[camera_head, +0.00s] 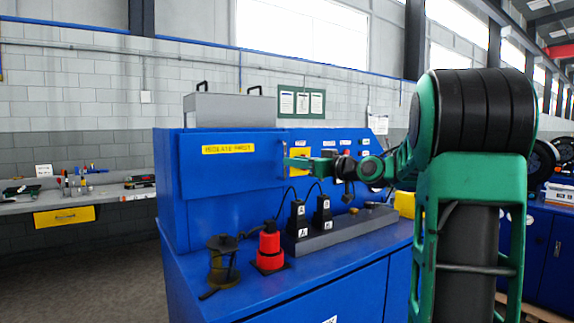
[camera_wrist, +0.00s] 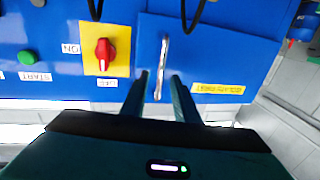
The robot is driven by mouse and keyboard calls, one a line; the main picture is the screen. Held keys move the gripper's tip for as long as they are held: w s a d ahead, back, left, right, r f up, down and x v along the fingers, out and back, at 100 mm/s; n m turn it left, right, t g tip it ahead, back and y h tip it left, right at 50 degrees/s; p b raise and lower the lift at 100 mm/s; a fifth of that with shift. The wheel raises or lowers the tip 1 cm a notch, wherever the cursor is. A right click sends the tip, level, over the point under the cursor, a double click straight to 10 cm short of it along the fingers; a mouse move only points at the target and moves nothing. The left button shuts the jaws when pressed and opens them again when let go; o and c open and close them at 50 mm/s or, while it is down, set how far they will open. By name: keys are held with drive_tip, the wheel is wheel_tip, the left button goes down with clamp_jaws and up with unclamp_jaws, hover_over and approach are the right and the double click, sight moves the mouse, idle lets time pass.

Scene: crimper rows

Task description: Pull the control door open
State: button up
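The control door (camera_head: 228,178) is a blue panel on the front of the blue machine, with a yellow "ISOLATE FIRST" label. It looks shut, flush with the cabinet, and also shows in the wrist view (camera_wrist: 220,58). Its slim silver upright handle (camera_wrist: 163,55) is near the door edge beside the red switch. My gripper (camera_wrist: 159,76) is open, its two fingers on either side of the handle's near end in the wrist view. I cannot tell whether they touch it. In the head view my gripper (camera_head: 287,162) is at the door's right edge, partly hiding the handle.
A red rotary switch (camera_wrist: 105,50) on a yellow plate and a green button (camera_wrist: 26,57) are beside the door. Black plugs (camera_head: 298,218), a red plug (camera_head: 270,248) and a dark olive fitting (camera_head: 222,262) stand on the ledge below.

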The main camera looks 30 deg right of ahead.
drive_tip(key=x, duration=0.3)
drive_tip(key=shift+w+a, duration=0.1)
drive_tip(key=shift+w, duration=0.05)
clamp_jaws()
